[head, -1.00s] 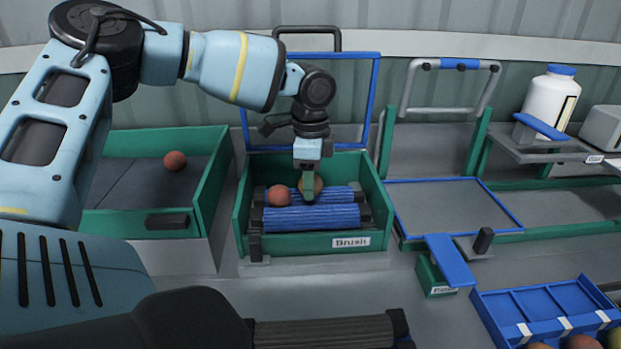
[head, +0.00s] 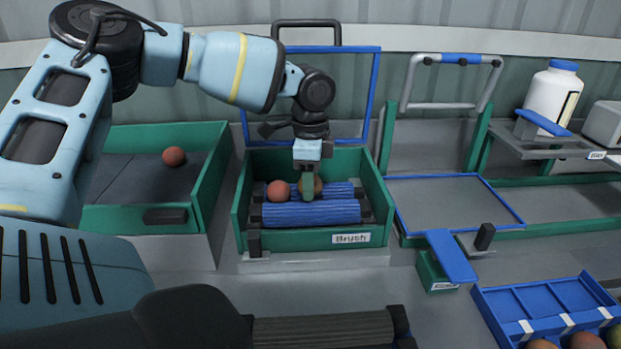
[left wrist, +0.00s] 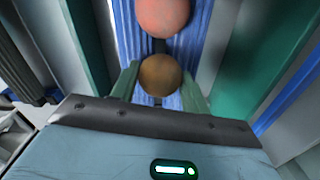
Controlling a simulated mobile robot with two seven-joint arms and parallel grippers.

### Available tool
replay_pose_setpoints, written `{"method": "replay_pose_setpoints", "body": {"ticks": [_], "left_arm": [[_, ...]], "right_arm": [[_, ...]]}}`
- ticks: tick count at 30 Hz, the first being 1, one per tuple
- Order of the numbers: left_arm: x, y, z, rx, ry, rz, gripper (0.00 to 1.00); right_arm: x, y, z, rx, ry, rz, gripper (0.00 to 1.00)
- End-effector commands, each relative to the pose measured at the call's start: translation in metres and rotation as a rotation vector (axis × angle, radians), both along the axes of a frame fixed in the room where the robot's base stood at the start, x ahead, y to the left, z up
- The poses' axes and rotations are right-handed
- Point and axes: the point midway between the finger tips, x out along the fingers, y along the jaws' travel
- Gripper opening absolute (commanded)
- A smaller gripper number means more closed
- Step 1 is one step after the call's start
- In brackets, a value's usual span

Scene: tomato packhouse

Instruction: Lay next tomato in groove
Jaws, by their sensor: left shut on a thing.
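My left gripper (head: 308,190) reaches down into the green brush box (head: 290,241), over its right half. It is shut on a brownish tomato (head: 317,186), partly hidden by a finger in the head view. In the left wrist view the brownish tomato (left wrist: 161,75) sits between the two green fingers. A red tomato (head: 278,191) lies by the groove between the blue brush rollers (head: 311,213), left of the held one; it also shows in the left wrist view (left wrist: 163,14). I cannot tell whether the held tomato touches the rollers. My right gripper is not in view.
A green tray (head: 198,190) at left holds one red tomato (head: 174,157). A blue frame (head: 377,100) stands behind the brush box. A blue-edged flat tray (head: 455,203) lies to the right. A blue divided crate (head: 535,300) with tomatoes is at front right.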

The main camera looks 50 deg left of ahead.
Motion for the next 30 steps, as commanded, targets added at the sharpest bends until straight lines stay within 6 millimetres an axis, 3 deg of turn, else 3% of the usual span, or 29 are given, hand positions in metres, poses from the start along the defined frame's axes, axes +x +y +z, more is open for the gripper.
{"method": "replay_pose_setpoints", "body": {"ticks": [8,9,15,20,24,30], "left_arm": [[0.0001,-0.0001,-0.0004,0.000,0.000,0.000,0.35],[0.0001,-0.0001,-0.0004,0.000,0.000,0.000,0.48],[0.0001,0.0001,-0.0004,0.000,0.000,0.000,0.71],[0.0001,0.0001,-0.0004,0.000,0.000,0.000,0.71],[-0.0001,0.0001,-0.0005,0.000,0.000,0.000,0.56],[0.0000,0.0000,-0.0005,0.000,0.000,0.000,0.56]], "right_arm": [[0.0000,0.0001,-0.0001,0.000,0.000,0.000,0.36],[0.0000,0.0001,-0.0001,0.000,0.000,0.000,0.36],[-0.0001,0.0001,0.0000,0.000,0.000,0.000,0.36],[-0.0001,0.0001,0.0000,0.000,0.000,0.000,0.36],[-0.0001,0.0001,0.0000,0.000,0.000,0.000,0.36],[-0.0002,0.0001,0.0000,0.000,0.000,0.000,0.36]]}}
